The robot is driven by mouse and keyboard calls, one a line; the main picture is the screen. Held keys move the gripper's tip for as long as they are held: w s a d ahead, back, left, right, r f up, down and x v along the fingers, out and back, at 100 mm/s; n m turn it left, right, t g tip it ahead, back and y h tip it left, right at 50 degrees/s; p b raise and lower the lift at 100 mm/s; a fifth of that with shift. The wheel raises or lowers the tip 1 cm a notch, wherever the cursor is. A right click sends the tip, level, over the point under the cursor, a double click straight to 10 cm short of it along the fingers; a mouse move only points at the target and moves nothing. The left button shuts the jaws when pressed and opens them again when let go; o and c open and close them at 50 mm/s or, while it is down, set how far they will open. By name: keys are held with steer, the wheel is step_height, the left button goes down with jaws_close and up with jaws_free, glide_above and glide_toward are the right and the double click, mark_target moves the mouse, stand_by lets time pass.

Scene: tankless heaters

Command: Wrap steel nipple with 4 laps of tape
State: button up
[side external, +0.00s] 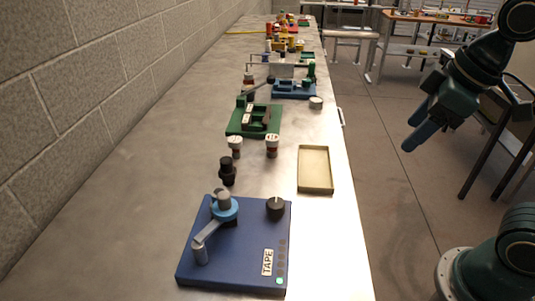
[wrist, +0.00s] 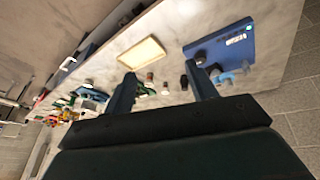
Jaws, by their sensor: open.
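A blue tape station (side external: 240,260) labelled TAPE sits at the near end of the bench. On it a grey cylinder (side external: 223,196), possibly the steel nipple, stands upright through a light-blue ring (side external: 225,209). A grey crank arm runs from the ring to an upright grey handle (side external: 200,251). A dark knob (side external: 276,208) is at the station's back right. One lamp (side external: 279,281) in a column glows green; those above are dark. The station also shows in the wrist view (wrist: 215,46). My gripper (side external: 418,128) is open and empty, raised right of the bench, away from the station.
A shallow tan tray (side external: 315,168) lies empty by the bench's right edge. A black fitting (side external: 228,171) and two white-topped fittings (side external: 235,146) (side external: 272,146) stand behind the station. A green fixture (side external: 253,121) is farther back. A block wall borders the left; the bench's left strip is clear.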

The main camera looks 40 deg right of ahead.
steer(key=w+a+n+g, duration=0.3)
steer(key=w+a+n, duration=0.4)
steer(key=w+n, duration=0.35)
steer(key=n+g, duration=0.2)
steer(key=n, duration=0.7)
glide_above(276, 202)
step_height(276, 202, down, 6)
steer(key=shift+r, duration=0.1)
steer(key=shift+f, duration=0.2)
step_height(276, 202, down, 14)
steer(key=shift+r, duration=0.25)
steer(key=c, duration=1)
